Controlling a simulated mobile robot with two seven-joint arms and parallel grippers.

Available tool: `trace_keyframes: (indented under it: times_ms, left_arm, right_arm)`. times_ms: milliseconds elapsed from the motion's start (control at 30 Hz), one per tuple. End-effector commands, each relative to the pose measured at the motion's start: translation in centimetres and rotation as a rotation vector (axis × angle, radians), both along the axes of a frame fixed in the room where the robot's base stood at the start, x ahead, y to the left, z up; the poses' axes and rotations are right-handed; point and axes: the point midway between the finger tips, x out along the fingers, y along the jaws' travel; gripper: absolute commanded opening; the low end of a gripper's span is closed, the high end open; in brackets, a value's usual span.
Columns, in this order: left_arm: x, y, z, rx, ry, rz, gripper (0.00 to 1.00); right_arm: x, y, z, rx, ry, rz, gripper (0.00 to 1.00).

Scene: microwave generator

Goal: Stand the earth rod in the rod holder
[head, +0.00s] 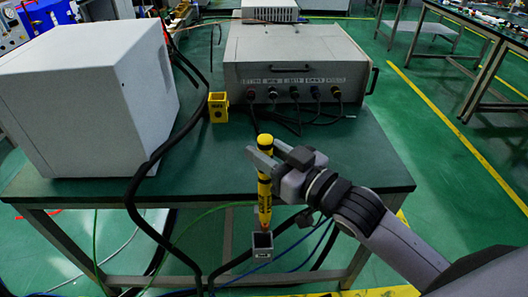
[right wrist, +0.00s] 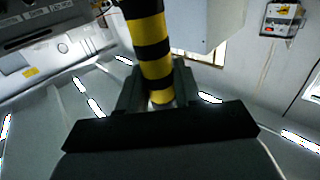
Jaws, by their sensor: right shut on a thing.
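The earth rod, a yellow and black stick (head: 264,200), hangs upright in my right gripper (head: 263,161) in front of the table's front edge. The gripper is shut on its upper part, below the rounded yellow top. The banded rod (right wrist: 151,45) also shows between the fingers in the right wrist view. A grey, open-topped square socket (head: 262,254), which looks like the rod holder, is below the table top. The rod's lower end appears just above or at its mouth; I cannot tell whether it is inside. My left gripper is not in view.
The green table (head: 205,165) bears a large white box (head: 85,100) at left and a grey instrument case (head: 295,60) with cables at the back. A small yellow block (head: 218,107) stands between them. A thick black cable (head: 150,165) runs over the table's front edge.

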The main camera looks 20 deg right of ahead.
Motion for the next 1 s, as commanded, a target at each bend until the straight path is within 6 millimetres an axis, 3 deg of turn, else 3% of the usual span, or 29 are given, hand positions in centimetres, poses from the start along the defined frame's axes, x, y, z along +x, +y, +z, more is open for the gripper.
trace_keyframes:
  times_ms: [533, 767, 1000]
  left_arm:
    - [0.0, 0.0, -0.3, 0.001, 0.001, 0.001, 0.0]
    - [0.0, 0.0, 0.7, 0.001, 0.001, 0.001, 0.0]
    - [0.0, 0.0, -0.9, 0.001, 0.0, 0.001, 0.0]
  right_arm:
    - [0.4, 0.6, 0.4, 0.005, 0.0, 0.077, 0.0]
    - [0.3, 0.5, 0.7, 0.004, 0.003, 0.075, 0.0]
    - [0.3, 0.5, -1.8, 0.004, 0.003, 0.075, 0.0]
